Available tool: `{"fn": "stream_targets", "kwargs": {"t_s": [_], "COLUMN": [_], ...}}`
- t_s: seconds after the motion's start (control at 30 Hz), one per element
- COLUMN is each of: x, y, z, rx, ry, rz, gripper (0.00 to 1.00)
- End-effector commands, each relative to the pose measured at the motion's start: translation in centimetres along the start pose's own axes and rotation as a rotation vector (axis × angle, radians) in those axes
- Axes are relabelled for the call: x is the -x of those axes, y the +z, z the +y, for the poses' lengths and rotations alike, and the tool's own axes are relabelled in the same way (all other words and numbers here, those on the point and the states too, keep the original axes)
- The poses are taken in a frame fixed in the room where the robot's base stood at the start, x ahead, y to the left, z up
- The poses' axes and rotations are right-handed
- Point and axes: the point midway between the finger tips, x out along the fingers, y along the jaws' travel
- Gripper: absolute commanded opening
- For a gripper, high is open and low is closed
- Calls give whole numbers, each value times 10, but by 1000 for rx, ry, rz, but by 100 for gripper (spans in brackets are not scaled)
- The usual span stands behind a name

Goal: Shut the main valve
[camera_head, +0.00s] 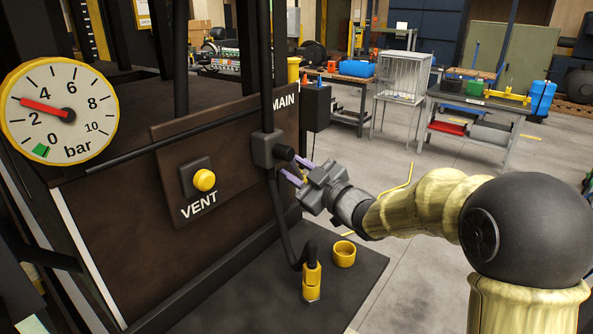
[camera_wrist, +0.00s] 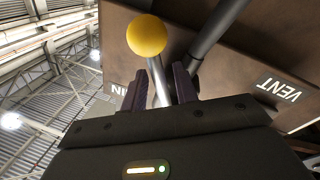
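The main valve (camera_head: 268,149) is a dark grey block on a vertical pipe, below the MAIN label (camera_head: 285,100) on the brown panel. A yellow ball knob (camera_wrist: 146,35) on a thin metal lever (camera_wrist: 155,72) shows in the wrist view. The lever runs down between my two purple fingers. My gripper (camera_head: 298,171) is just right of the valve block in the head view, fingers pointing at it. In the wrist view my gripper (camera_wrist: 159,84) looks open, with gaps beside the lever. Contact with the lever cannot be told. The lever is mostly hidden in the head view.
A yellow VENT button (camera_head: 204,180) is left of the valve. A pressure gauge (camera_head: 60,113) has its red needle between 2 and 4 bar. Below, a hose ends in a yellow coupling (camera_head: 312,277) beside a yellow cup (camera_head: 344,253). A wire cage (camera_head: 402,75) and workbench (camera_head: 478,100) stand behind.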

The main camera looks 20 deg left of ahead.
Motion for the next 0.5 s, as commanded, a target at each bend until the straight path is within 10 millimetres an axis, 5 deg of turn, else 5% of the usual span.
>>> {"fn": "stream_targets", "kwargs": {"t_s": [0.27,0.5], "x": [14,58], "y": [1,2], "z": [0,0], "rx": [0,1], "ry": [2,3], "rz": [0,-2], "gripper": [30,30]}}
